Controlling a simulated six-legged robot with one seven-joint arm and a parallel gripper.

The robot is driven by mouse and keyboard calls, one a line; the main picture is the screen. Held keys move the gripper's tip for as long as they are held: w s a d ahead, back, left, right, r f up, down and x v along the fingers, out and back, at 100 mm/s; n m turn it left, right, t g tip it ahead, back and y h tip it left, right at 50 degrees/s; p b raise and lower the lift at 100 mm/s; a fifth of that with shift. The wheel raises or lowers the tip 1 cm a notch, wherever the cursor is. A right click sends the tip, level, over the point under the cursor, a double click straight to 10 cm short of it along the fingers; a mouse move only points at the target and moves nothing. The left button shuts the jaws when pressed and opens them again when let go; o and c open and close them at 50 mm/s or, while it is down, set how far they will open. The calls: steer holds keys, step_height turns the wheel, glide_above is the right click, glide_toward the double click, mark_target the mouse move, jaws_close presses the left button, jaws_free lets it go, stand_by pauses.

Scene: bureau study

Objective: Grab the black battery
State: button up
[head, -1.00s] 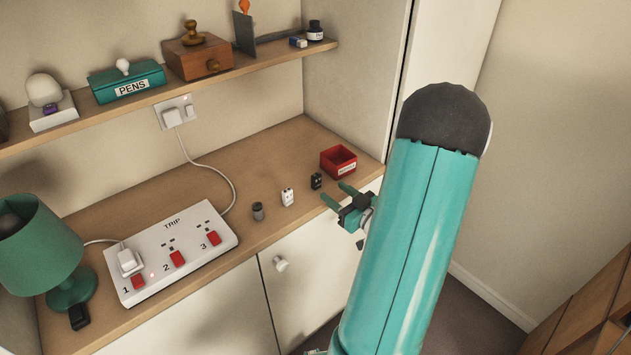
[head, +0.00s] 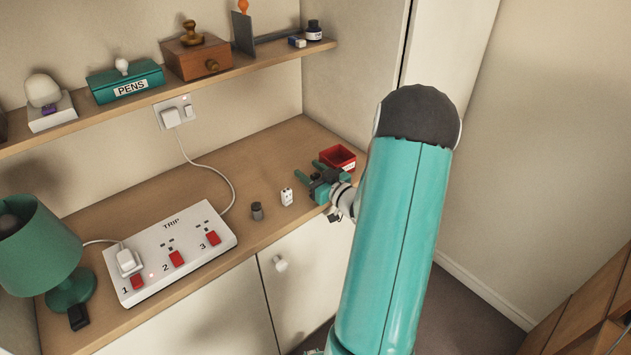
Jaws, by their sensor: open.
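My gripper (head: 308,169) is at the right part of the desk, its two teal fingers apart and pointing left, low over the desktop. The small black battery that stood between the white block and the red tray is now mostly or wholly behind my gripper. A dark patch shows near the fingers, but I cannot tell battery from gripper there, nor whether they touch.
A white block (head: 286,197) and a grey cylinder (head: 257,211) stand left of my gripper. A red tray (head: 337,157) is just behind it. A white power strip (head: 172,252) and a green lamp (head: 40,245) fill the left. A shelf (head: 255,72) runs above.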

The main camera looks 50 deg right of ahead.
steer(key=c, duration=1.1)
steer(key=shift+o, duration=0.2)
steer(key=shift+w+r, duration=0.1)
steer(key=shift+r, duration=0.15)
